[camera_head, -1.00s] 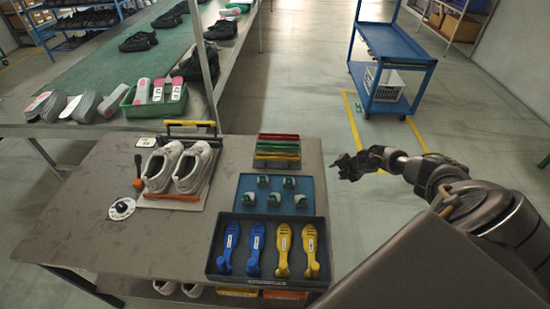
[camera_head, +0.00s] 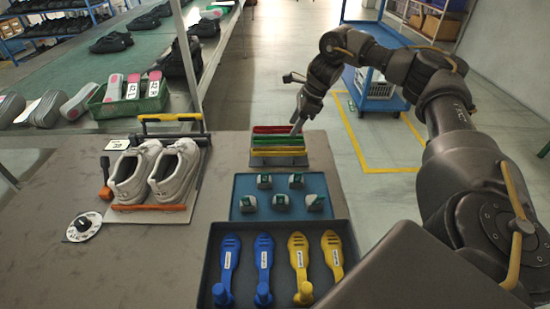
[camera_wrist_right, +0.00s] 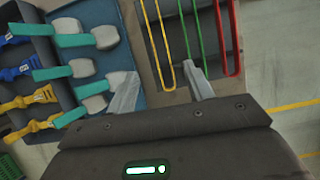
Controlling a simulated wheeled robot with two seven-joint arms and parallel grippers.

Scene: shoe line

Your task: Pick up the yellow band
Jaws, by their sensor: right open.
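The yellow band (camera_head: 278,153) is the front one of three bands on a small grey rack (camera_head: 290,161) on the table, with the green band (camera_head: 275,141) and red band (camera_head: 270,129) behind it. In the right wrist view, the yellow band (camera_wrist_right: 154,45) is a long loop whose near end appears between my fingertips. My right gripper (camera_head: 297,124) is at the rack's far right end in the head view. In the right wrist view its fingers (camera_wrist_right: 162,88) are apart with nothing held. I cannot tell whether they touch the band. My left gripper is not in view.
A blue tray of grey-and-green parts (camera_head: 236,209) sits in front of the rack, then a dark tray with blue and yellow tools (camera_head: 213,262). White shoes (camera_head: 174,170) stand on a stand to the left. The table's left front is mostly clear.

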